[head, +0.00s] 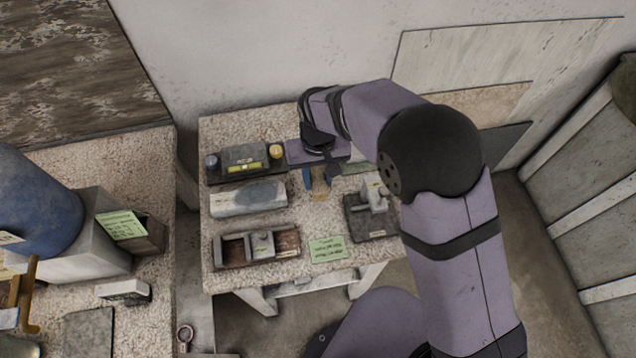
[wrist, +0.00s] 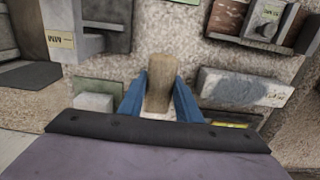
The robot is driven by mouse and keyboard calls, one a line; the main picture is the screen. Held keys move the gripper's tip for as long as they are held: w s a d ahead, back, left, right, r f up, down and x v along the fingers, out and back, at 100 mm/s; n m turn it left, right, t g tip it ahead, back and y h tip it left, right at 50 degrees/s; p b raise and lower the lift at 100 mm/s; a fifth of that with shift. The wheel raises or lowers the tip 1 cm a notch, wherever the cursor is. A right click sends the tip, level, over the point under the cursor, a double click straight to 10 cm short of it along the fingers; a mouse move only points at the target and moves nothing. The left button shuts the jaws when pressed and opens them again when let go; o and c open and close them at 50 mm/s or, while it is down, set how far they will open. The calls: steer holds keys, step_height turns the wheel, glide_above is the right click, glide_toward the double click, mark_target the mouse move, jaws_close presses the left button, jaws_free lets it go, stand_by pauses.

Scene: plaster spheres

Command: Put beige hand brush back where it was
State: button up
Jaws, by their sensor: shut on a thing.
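The beige hand brush (head: 319,188) shows as a tan, wooden-looking piece over the middle of the speckled table (head: 300,215). My gripper (head: 316,178) is shut on it, with a blue finger on each side. In the wrist view the brush (wrist: 160,72) stands out between the two blue fingers of my gripper (wrist: 159,100), its end pointing away from the camera. My wrist hides the rest of the brush in the head view. I cannot tell whether the brush touches the table.
A pale block with a grey stain (head: 248,198) lies left of the brush, with a dark tray (head: 240,162) behind it. A brown divided box (head: 257,247) and a green note (head: 327,249) are in front. A grey fixture (head: 371,207) stands at right. Bare table lies in front of the brush.

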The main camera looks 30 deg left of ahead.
mark_target(318, 186)
steer(key=shift+f+p, duration=0.65)
steer(key=shift+f, duration=1.2)
steer(key=shift+f, duration=0.1)
steer(key=shift+f, duration=0.15)
steer(key=o, duration=0.9)
steer(key=shift+o, duration=0.2)
step_height(318, 186, up, 12)
steer(key=b, duration=0.4)
steer(key=shift+r, duration=0.25)
